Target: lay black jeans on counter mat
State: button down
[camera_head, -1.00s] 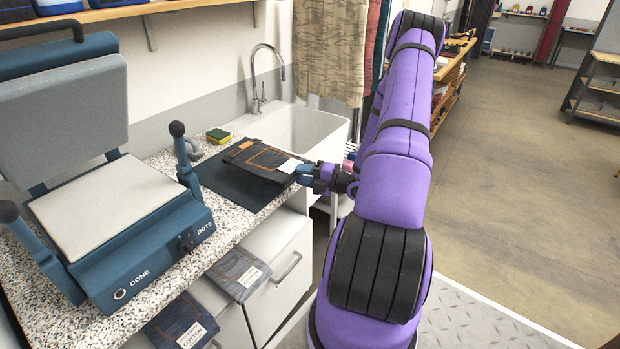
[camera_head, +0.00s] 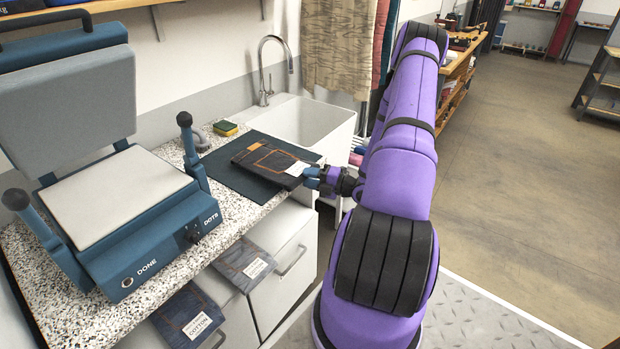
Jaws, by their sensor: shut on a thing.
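The black jeans (camera_head: 262,158) are folded flat, dark with orange stitching and a white label at the right end. They lie over the right part of the dark counter mat (camera_head: 226,172), their right end near the mat's edge beside the sink. My gripper (camera_head: 313,178) comes in from the right and is shut on the labelled right end of the jeans. The fingertips are small in view. Whether the jeans rest fully on the mat or hang slightly above it, I cannot tell.
A heat press (camera_head: 120,200) with raised lid stands left of the mat. A sponge (camera_head: 225,128) lies behind the mat, and a white sink (camera_head: 305,125) is behind right.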

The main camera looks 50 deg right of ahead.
jog(key=shift+f, duration=0.2)
grip_release()
dwell(0.5)
jog(key=s, duration=1.1)
jog(key=shift+d, duration=0.4)
dwell(0.6)
dwell(0.5)
